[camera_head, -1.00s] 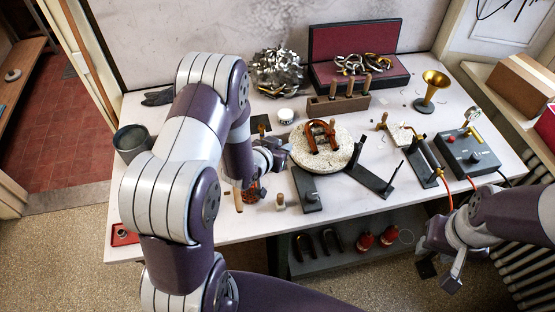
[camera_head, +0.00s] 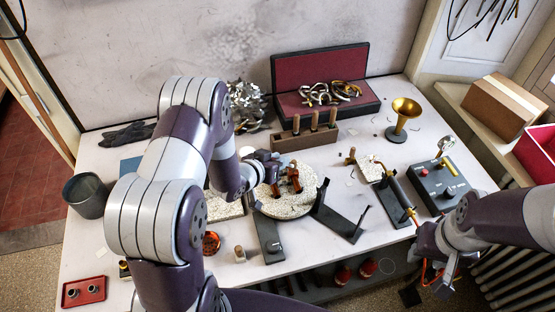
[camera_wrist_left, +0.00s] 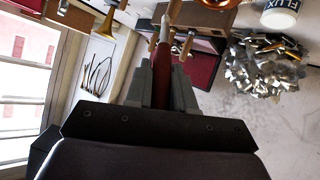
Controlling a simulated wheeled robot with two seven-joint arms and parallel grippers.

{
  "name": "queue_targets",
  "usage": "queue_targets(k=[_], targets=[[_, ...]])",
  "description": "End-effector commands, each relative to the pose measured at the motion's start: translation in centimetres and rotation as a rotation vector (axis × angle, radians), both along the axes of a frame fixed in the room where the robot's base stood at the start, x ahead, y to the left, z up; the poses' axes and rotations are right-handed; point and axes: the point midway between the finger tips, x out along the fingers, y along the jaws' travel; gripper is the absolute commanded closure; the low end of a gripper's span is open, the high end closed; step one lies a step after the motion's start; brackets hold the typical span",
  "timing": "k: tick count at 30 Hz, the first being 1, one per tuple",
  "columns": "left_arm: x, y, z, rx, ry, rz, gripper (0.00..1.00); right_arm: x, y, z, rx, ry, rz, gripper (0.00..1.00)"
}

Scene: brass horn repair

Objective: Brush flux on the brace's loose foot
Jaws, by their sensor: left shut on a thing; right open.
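My left gripper (camera_head: 276,166) is shut on a slim brush with a dark red handle (camera_wrist_left: 162,70), pointing away from the wrist in the left wrist view. The gripper is over the pale round soldering board (camera_head: 305,203). The copper-coloured brace work (camera_head: 295,181) sits on that board, partly hidden by the gripper; I cannot make out its loose foot or whether the brush touches it. My right gripper (camera_head: 432,280) is open by the table's front right edge.
A wooden block with upright handles (camera_head: 290,142) and a red-lined case (camera_head: 318,80) stand behind the board. A dark stand (camera_head: 340,222), a torch (camera_head: 403,195) and a control box (camera_head: 441,185) are to the right. A grey cup (camera_head: 86,195) is at left.

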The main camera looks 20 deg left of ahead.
Motion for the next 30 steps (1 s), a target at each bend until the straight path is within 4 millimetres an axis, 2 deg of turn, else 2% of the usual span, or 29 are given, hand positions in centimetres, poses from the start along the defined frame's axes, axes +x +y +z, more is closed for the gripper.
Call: queue_targets(k=[5,17,30], targets=[[0.0,0.0,-0.8,0.0,0.001,0.0,1.0,0.0,0.0,-0.7,0.0,0.0,0.0,0.57],[0.0,0.0,-5.6,0.0,0.001,0.001,1.0,0.0,0.0,-4.8,0.0,0.001,0.0,0.57],[0.0,0.0,-5.9,0.0,0.0,0.0,1.0,0.0,0.0,-4.9,0.0,0.0,0.0,0.57]])
